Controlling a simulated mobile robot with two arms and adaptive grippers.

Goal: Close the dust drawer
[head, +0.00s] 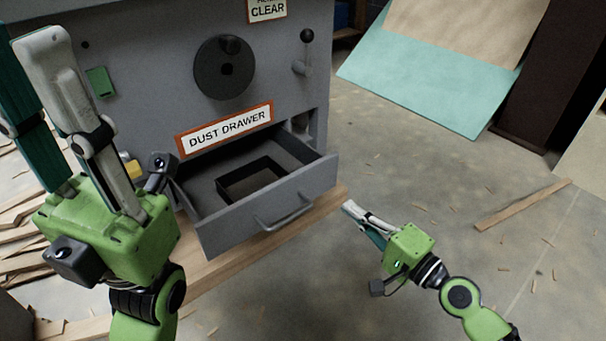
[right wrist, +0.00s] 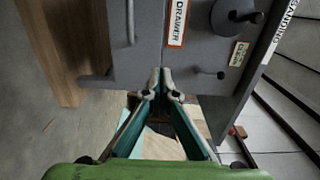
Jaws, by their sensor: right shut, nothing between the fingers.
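The dust drawer (head: 230,232) stands pulled out of the grey machine below its "DUST DRAWER" label (head: 225,128). Its inside, with a rectangular opening, shows, and a bar handle (head: 285,212) is on its front. In the right wrist view the drawer front (right wrist: 145,45) and handle (right wrist: 130,22) show turned sideways. My right gripper (head: 346,206) is shut and empty, to the right of the handle and apart from it in the head view; its fingertips meet in the right wrist view (right wrist: 160,72). My left gripper (head: 22,38) is open and empty, left of the drawer.
The machine's grey cabinet (head: 150,60) carries a black round knob (head: 224,67) and a lever (head: 304,52). A wooden board (head: 215,268) runs under the drawer.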

